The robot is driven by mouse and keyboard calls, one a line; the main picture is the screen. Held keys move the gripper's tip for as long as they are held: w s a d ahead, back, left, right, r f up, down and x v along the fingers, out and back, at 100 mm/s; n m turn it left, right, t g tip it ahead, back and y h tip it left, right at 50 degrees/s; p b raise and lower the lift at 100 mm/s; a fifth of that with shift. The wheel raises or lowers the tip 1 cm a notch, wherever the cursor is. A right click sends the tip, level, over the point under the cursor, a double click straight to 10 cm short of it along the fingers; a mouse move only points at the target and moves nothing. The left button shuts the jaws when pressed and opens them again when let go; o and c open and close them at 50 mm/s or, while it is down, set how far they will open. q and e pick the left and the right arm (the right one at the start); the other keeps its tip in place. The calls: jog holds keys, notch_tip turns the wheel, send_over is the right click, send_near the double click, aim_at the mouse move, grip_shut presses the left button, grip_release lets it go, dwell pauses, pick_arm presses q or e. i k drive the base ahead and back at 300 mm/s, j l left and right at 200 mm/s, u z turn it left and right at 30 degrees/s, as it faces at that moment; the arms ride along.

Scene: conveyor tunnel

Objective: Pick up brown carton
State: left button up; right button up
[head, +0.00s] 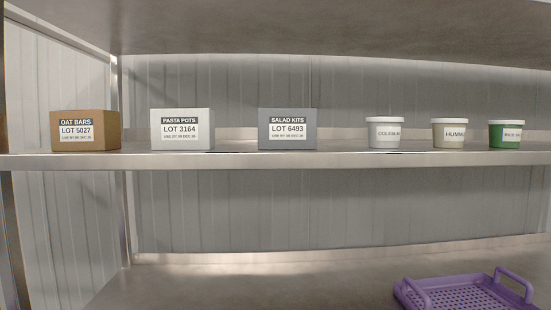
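The brown carton (101,119) stands upright at the left end of the shelf in the head view. Its front label reads OAT BARS, LOT 5027. Nothing touches it, and its front and right side are visible. Neither of my grippers is in view.
On the same metal shelf (240,160) stand a white carton (203,130), a grey carton (301,118) and three lidded tubs, white (386,145), cream (450,144) and green (497,142). A purple tray (405,292) with handles lies below at right. Another shelf panel (300,25) hangs overhead. A metal post stands left.

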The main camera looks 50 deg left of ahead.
aim_at(82, 130)
jog(key=u, duration=2.5)
